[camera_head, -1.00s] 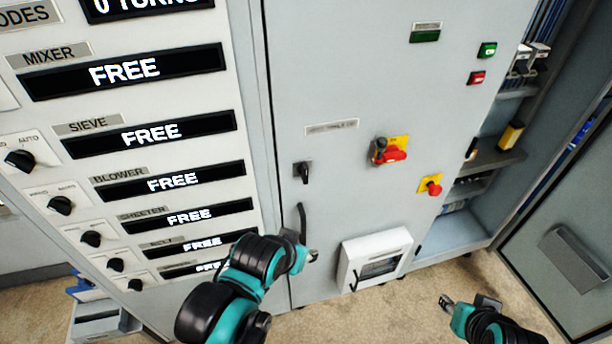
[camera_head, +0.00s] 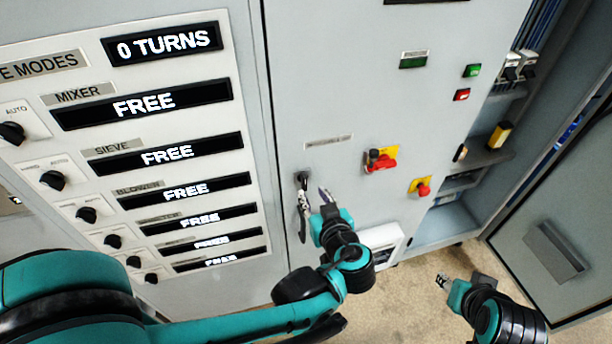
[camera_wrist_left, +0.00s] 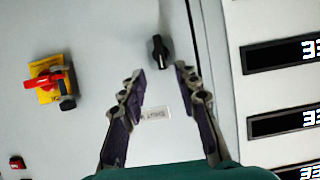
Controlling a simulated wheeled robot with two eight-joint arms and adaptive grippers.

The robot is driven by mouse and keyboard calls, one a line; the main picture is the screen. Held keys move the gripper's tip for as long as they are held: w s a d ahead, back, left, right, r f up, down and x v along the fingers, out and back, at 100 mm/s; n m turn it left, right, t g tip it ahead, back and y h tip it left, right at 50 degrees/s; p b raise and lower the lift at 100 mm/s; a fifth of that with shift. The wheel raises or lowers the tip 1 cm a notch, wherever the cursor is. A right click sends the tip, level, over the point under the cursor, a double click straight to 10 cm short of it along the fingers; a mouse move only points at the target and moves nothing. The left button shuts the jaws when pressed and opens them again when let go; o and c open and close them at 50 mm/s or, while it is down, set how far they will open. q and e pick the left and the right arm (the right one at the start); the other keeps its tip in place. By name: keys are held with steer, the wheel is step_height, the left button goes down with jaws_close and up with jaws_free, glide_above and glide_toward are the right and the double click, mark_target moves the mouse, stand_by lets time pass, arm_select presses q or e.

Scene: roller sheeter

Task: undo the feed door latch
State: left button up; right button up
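A small black latch knob (camera_head: 303,178) sits on the grey cabinet door, below a small label plate (camera_head: 328,141). It also shows in the left wrist view (camera_wrist_left: 158,50), just beyond the fingertips and between their lines. My left gripper (camera_head: 314,196) is open and empty, close in front of the door beside the knob. In the left wrist view, its two fingers (camera_wrist_left: 159,70) stand apart, with bare door between them. I cannot tell whether they touch anything. My right gripper (camera_head: 443,282) hangs low at the right, away from the door; its finger opening is too small to judge.
A red rotary switch on a yellow plate (camera_head: 382,160) and a red stop button (camera_head: 421,188) are right of the latch. A white box (camera_head: 384,240) protrudes lower down. A mode panel (camera_head: 160,105) with FREE displays is left. An open cabinet (camera_head: 470,190) is right.

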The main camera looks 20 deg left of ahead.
mark_target(305, 183)
arm_select(q)
steer(key=b+x, duration=0.1)
steer(key=x, duration=0.5)
steer(key=shift+w+a+f+b, duration=0.1)
steer(key=shift+a+f+b, duration=0.15)
steer(key=shift+b, duration=0.15)
steer(key=shift+w+a+f, duration=0.15)
steer(key=shift+w+a, duration=0.1)
steer(key=shift+w, duration=0.15)
jaws_close()
